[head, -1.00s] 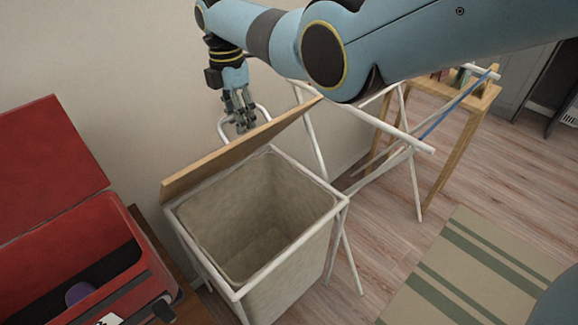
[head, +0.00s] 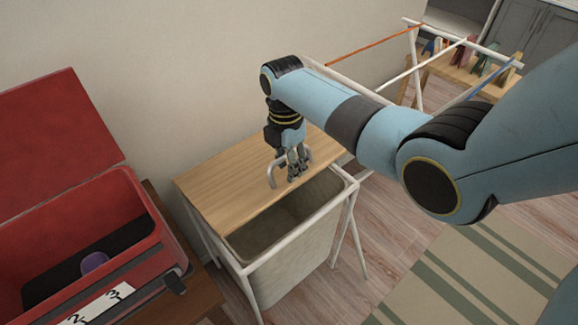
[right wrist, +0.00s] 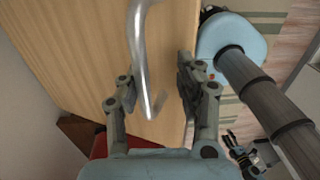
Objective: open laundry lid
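The laundry hamper (head: 300,265) has a beige fabric bin in a white frame. Its wooden lid (head: 225,183) is tilted partly up, covering the back of the opening; the front of the inside shows. A grey bar handle (head: 271,178) stands on the lid and shows in the right wrist view (right wrist: 138,50). My right gripper (head: 298,173) is at the handle. In the right wrist view its fingers (right wrist: 157,78) are apart, with the handle between them and not clamped. What looks like my left gripper (right wrist: 242,152) is small at the lower right there; its opening is unclear.
An open red case (head: 75,240) sits on a brown surface left of the hamper. A white drying rack (head: 412,65) and a wooden table (head: 500,80) stand behind at the right. A striped rug (head: 440,280) lies on the floor at right.

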